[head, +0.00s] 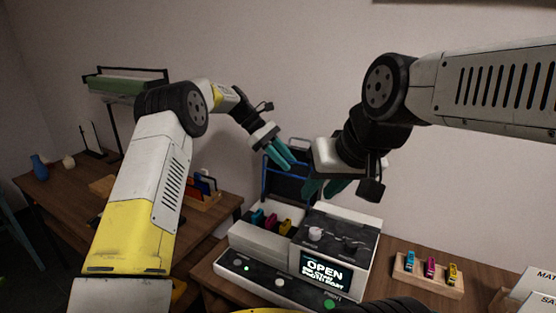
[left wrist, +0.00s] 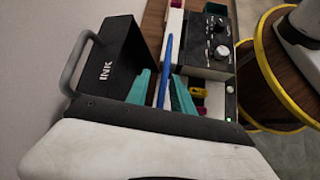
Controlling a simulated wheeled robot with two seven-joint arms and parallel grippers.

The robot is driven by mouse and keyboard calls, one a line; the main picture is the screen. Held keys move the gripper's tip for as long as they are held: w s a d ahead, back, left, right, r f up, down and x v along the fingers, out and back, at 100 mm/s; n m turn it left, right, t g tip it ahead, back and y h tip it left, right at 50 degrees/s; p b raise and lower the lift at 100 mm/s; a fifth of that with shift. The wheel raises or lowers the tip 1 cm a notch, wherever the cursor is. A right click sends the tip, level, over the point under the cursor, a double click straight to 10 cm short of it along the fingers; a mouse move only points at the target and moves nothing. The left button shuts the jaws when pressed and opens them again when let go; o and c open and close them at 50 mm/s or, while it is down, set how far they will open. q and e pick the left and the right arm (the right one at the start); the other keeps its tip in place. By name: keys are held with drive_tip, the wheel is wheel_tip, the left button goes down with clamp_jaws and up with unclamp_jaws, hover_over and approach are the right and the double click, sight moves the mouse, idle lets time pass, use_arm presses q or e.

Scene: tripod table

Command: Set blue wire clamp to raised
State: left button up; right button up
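The blue wire clamp (head: 264,178) is a thin blue frame at the back of the white and black printer (head: 338,232). In the head view it stands up in front of a dark panel; its exact angle is hard to tell. In the left wrist view the blue bar (left wrist: 168,55) runs between the teal fingers. My left gripper (head: 279,153) is at the clamp's upper left, fingers on either side of the bar, with small gaps showing in the left wrist view (left wrist: 163,80). My right gripper (head: 325,187) is open and empty above the printer; its arm hides part of the clamp.
The printer's display reads OPEN, and colored cartridges (head: 270,221) sit in its bay. A black panel marked INK (left wrist: 112,62) with a grey handle stands beside my left gripper. A wooden rack (head: 428,281) with three cartridges is at the right. A wall is close behind.

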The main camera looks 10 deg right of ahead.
use_arm(q)
drive_tip(key=v, duration=0.7)
drive_tip(key=shift+f, duration=0.1)
drive_tip(key=shift+w+a+r, duration=0.15)
drive_tip(key=shift+a+r, duration=0.15)
drive_tip(key=shift+r, duration=0.15)
drive_tip(key=s+a+r+m+t+y, duration=0.3)
drive_tip(key=s+a+r+m+t, duration=0.2)
drive_tip(key=s+a+r, duration=0.8)
drive_tip(key=s+a+f+m+t+y, duration=0.1)
drive_tip(key=s+a+f+m+t, duration=0.1)
drive_tip(key=s, duration=0.5)
drive_tip(key=s+a+f+m+t, duration=0.1)
drive_tip(key=s+a+f+m, duration=0.1)
drive_tip(key=s, duration=0.6)
drive_tip(key=s+a+f+m+t+y, duration=0.1)
drive_tip(key=s+a+f, duration=0.3)
drive_tip(key=s, duration=0.4)
drive_tip(key=shift+a+m+t+y, duration=0.3)
drive_tip(key=shift+a+m+t, duration=0.1)
drive_tip(key=shift+a+t, duration=0.4)
